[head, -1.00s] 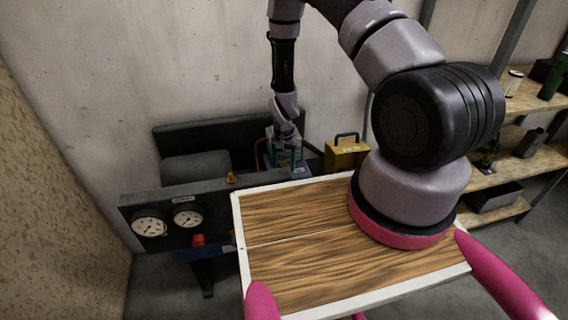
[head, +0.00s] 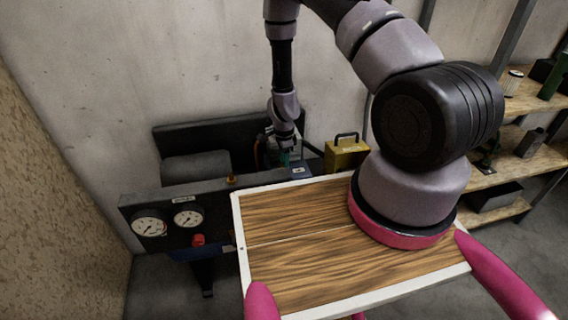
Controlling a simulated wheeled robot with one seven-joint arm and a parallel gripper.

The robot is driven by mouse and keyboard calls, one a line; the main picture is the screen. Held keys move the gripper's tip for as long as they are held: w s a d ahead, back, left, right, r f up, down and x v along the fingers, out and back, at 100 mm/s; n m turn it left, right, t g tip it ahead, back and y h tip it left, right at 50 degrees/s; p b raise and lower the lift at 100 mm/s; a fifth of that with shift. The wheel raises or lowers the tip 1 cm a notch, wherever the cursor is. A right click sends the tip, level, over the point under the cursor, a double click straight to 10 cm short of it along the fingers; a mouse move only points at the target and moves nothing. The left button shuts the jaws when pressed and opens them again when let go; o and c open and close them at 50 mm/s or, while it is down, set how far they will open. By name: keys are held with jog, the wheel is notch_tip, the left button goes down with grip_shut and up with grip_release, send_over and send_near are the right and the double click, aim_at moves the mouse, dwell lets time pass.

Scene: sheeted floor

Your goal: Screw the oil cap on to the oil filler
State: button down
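My gripper (head: 283,158) is at the end of my arm, low over the right end of the dark machine (head: 190,168) by the wall. Its fingers are small, dark and partly hidden by the machine, so I cannot tell whether they are open or shut. I cannot make out the oil cap or the oil filler; the area around the fingertips is too small and dark. A small orange-yellow fitting (head: 231,180) stands on the machine's front edge. A red knob (head: 198,240) sits on its front panel below the gauges.
Two round gauges (head: 149,226) are on the machine's front. A yellow box (head: 346,155) with a handle stands right of my gripper. Wooden shelves (head: 510,165) with cans and bottles are at the right. My own wooden deck fills the foreground. A concrete wall (head: 160,60) stands behind.

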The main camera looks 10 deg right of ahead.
jog(key=m, duration=0.8)
jog(key=shift+c, duration=1.8)
grip_release()
jog(key=shift+c, duration=0.3)
jog(key=shift+c, duration=0.5)
